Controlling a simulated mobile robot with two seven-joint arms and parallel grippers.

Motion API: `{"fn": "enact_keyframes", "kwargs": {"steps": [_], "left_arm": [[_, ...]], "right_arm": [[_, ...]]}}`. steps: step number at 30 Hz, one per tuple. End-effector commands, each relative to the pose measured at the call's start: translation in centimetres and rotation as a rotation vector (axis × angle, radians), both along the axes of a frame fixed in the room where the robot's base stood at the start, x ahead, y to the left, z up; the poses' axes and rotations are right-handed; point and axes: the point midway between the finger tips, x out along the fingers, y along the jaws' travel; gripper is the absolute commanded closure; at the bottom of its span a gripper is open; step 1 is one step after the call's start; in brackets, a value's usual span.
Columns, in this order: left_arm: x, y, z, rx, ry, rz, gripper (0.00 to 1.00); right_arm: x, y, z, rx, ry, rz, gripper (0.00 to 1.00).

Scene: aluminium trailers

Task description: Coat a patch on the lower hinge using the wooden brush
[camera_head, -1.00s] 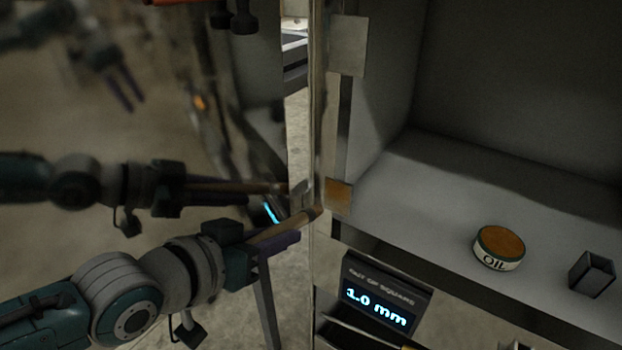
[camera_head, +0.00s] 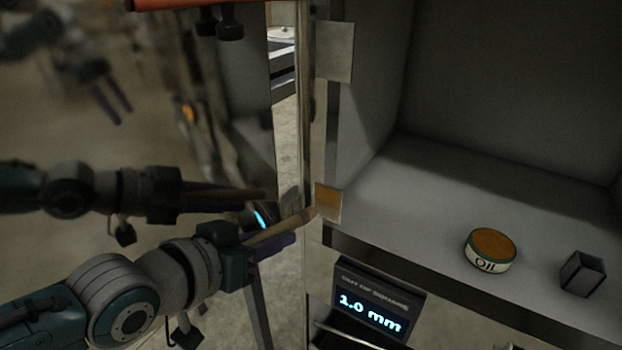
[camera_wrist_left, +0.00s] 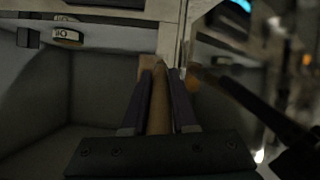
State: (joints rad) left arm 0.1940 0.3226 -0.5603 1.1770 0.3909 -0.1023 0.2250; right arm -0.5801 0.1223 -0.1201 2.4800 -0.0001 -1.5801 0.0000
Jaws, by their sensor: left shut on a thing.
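My left gripper (camera_head: 272,247) is shut on the wooden brush (camera_head: 275,233). The brush points right, its tip at the lower left edge of the lower hinge (camera_head: 329,202); I cannot tell whether it touches. The lower hinge is a small plate with an orange-brown face, unlike the grey upper hinge (camera_head: 335,52). In the left wrist view, the brush (camera_wrist_left: 159,105) lies between the two purple fingers. A round oil tin (camera_head: 490,250) with an orange-brown top stands on the shelf at right. My right gripper is not directly in view.
A shiny door panel (camera_head: 225,130) on the left mirrors my arm. A small dark open box (camera_head: 583,273) stands right of the tin. A display (camera_head: 372,303) reading 1.0 mm sits below the shelf edge. The shelf behind the tin is clear.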

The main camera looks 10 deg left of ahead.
Motion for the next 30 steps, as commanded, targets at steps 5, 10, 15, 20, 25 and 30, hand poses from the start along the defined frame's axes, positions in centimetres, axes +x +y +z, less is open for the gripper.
{"fn": "enact_keyframes", "kwargs": {"steps": [5, 10, 15, 20, 25, 30], "left_arm": [[0.4, -0.1, -0.1, -0.001, -0.001, 0.001, 1.0], [0.7, -0.3, -0.1, -0.001, 0.0, 0.0, 1.0], [1.0, -0.4, 0.0, -0.001, 0.0, 0.0, 1.0], [1.0, -0.6, 0.1, -0.002, 0.001, 0.0, 1.0], [0.5, -1.9, 0.2, -0.004, 0.002, 0.0, 1.0], [-0.2, -3.4, 0.2, -0.004, 0.001, 0.0, 1.0]], "right_arm": [[0.0, 0.1, -0.3, 0.002, 0.0, -0.001, 0.36], [0.0, 0.1, -0.5, 0.004, 0.0, -0.003, 0.36], [0.0, 0.1, -0.7, 0.004, 0.0, -0.003, 0.36], [0.0, 0.1, -0.6, 0.004, 0.0, -0.003, 0.36], [0.0, 0.1, 0.2, 0.004, 0.0, -0.003, 0.36], [0.0, 0.1, 0.8, 0.004, 0.0, -0.003, 0.36]]}}
